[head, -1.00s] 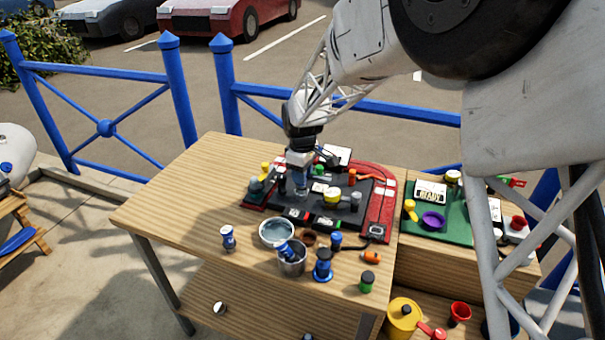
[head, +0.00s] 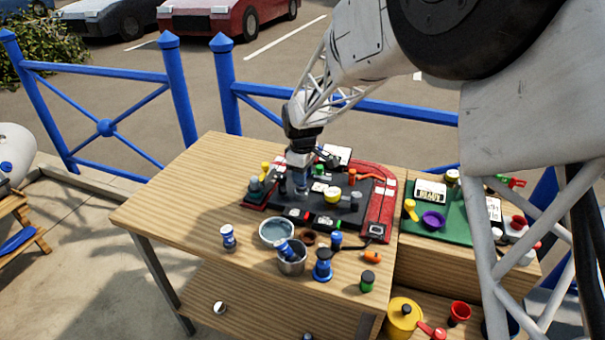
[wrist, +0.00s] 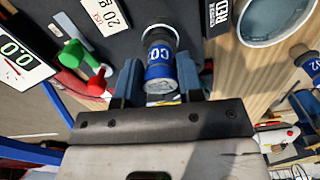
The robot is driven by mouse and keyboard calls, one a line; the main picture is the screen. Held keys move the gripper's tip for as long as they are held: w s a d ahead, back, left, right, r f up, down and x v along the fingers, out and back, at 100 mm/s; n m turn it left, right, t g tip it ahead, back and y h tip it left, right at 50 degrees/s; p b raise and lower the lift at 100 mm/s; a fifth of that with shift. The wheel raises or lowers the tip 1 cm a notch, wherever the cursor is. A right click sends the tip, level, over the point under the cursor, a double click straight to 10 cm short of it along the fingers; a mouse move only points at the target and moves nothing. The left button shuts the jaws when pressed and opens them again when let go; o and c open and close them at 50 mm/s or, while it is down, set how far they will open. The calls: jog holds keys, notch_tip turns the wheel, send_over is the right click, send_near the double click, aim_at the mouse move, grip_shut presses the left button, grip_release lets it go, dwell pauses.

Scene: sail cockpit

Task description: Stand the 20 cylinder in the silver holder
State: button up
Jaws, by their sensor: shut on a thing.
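My gripper (wrist: 160,84) is shut on a blue cylinder (wrist: 160,62) with white lettering that looks like "CO"; the rest of the label is turned away. The cylinder's pale end faces the wrist camera. Its far end meets a silver-grey round holder (wrist: 157,30) on the dark mat; I cannot tell whether it is seated inside or just at the rim. In the head view my gripper (head: 300,186) is low over the black board, and its fingers hide most of the cylinder and the holder.
A card reading "20 g" (wrist: 106,12) lies near the holder. A water bowl (head: 277,232), a metal cup (head: 292,266) with a blue item in it, and a blue-and-white cylinder (head: 228,236) stand towards the front. The table's left part is clear.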

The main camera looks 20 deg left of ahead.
jog(key=shift+f, duration=0.35)
jog(key=o, duration=0.7)
jog(key=shift+r, duration=5.45)
jog(key=shift+d, duration=0.1)
